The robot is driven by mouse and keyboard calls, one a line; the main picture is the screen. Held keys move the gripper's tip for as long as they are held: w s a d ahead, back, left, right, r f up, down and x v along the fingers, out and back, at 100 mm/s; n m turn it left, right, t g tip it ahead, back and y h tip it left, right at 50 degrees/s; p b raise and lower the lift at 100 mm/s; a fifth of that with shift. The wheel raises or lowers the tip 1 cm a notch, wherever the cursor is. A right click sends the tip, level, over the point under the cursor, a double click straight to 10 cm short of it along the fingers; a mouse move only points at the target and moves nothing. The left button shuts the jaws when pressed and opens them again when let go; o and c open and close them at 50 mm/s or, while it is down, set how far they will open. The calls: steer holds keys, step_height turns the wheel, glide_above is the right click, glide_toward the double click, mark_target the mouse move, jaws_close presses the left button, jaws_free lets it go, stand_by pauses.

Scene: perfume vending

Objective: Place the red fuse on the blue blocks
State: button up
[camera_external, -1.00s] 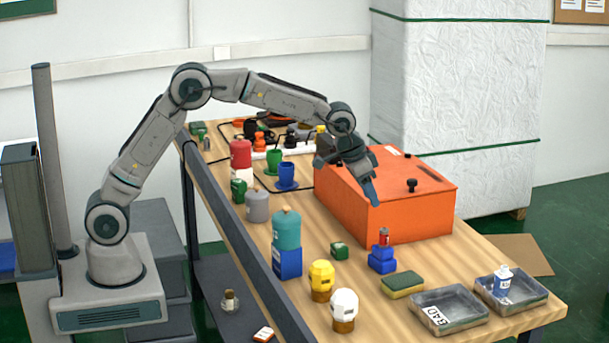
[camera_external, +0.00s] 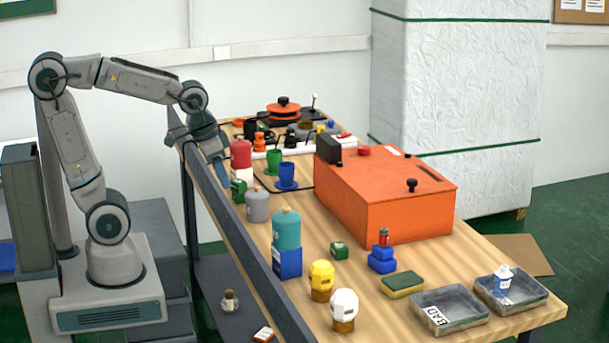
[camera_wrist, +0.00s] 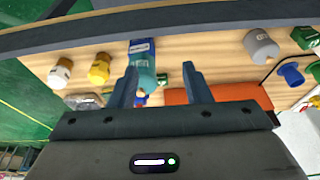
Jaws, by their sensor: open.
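The red fuse (camera_external: 384,236) stands upright on top of the blue blocks (camera_external: 382,261), which are stacked on the table in front of the orange box. My gripper (camera_external: 223,176) is far from them, back over the table's left edge near the red and white canisters. In the wrist view my gripper (camera_wrist: 160,74) has its two fingers apart with nothing held between them. A small blue shape beside the left finger there may be the blue blocks; the fuse cannot be made out clearly.
The orange box (camera_external: 411,215) fills the table's middle right. A teal-and-blue bottle (camera_external: 286,232), a grey canister (camera_external: 257,205), yellow (camera_external: 321,281) and white (camera_external: 344,308) jars line the left side. A sponge (camera_external: 402,284) and two metal trays (camera_external: 470,318) are at the front right.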

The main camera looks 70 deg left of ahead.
steer(key=s+f, duration=0.2)
steer(key=s, duration=0.4)
steer(key=shift+s+a+f, duration=0.25)
steer(key=shift+a+f, duration=0.05)
steer(key=shift+a, duration=0.05)
stand_by(0.7)
